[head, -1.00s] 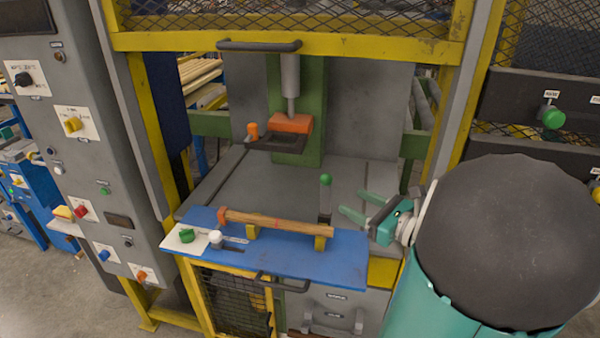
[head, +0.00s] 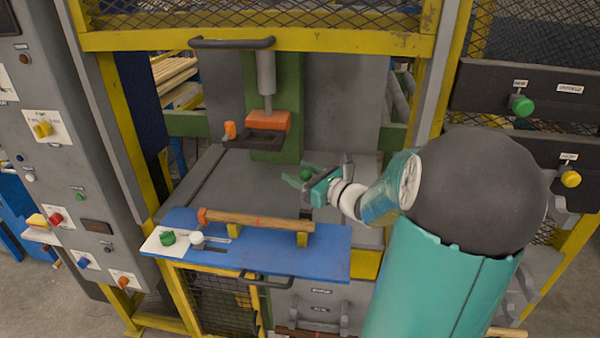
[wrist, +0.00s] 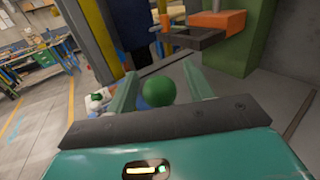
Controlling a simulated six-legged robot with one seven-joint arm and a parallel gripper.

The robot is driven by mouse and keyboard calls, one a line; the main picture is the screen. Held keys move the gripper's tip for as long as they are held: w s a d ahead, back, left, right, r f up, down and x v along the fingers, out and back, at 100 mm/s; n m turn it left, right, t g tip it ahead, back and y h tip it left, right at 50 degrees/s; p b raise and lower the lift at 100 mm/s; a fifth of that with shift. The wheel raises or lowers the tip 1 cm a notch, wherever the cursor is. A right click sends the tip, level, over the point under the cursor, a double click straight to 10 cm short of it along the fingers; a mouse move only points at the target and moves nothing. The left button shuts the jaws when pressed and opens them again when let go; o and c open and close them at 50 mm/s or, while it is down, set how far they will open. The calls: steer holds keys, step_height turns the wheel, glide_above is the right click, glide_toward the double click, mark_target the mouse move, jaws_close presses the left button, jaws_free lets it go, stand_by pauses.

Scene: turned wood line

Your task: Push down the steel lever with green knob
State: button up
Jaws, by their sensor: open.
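The steel lever (head: 306,208) stands upright at the back right edge of the blue board, with a round green knob (head: 306,174) on top. My gripper (head: 294,172) is open at the knob's height, fingers pointing left. In the wrist view, the green knob (wrist: 160,91) sits between the two spread fingers of my gripper (wrist: 159,68), closer to the left finger. I cannot tell whether either finger touches it. The gripper partly hides the lever's upper part in the head view.
A wooden bar (head: 250,220) lies on supports on the blue board (head: 325,255). A green knob (head: 167,238) and a white knob (head: 197,238) are at the board's left. An orange press block (head: 268,121) hangs behind. A grey control panel (head: 60,175) stands left.

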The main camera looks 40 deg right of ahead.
steer(key=shift+w, duration=0.2)
steer(key=shift+c, duration=0.2)
jaws_close()
